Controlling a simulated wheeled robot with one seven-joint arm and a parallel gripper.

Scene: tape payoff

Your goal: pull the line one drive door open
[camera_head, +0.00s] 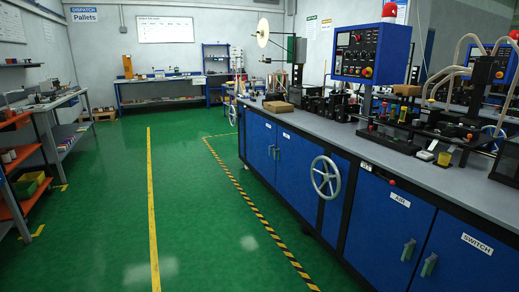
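A long machine bench with blue cabinet doors runs along the right. The door labelled AIR (378,222) and the door labelled SWITCH (462,268) look closed, each with a greenish upright handle. Further back, two blue doors, a left one (259,136) and a right one (297,165), also look closed, with small handles near their shared edge. I can read no drive label, so I cannot tell which is the line one drive door. My gripper is not in view.
A spoked handwheel (325,177) sticks out from the bench front. Blue control box (357,53) stands above the bench. Orange shelves (16,155) and a workbench (52,104) line the left. Green floor with a yellow line (151,200) and striped tape (255,208) is clear between.

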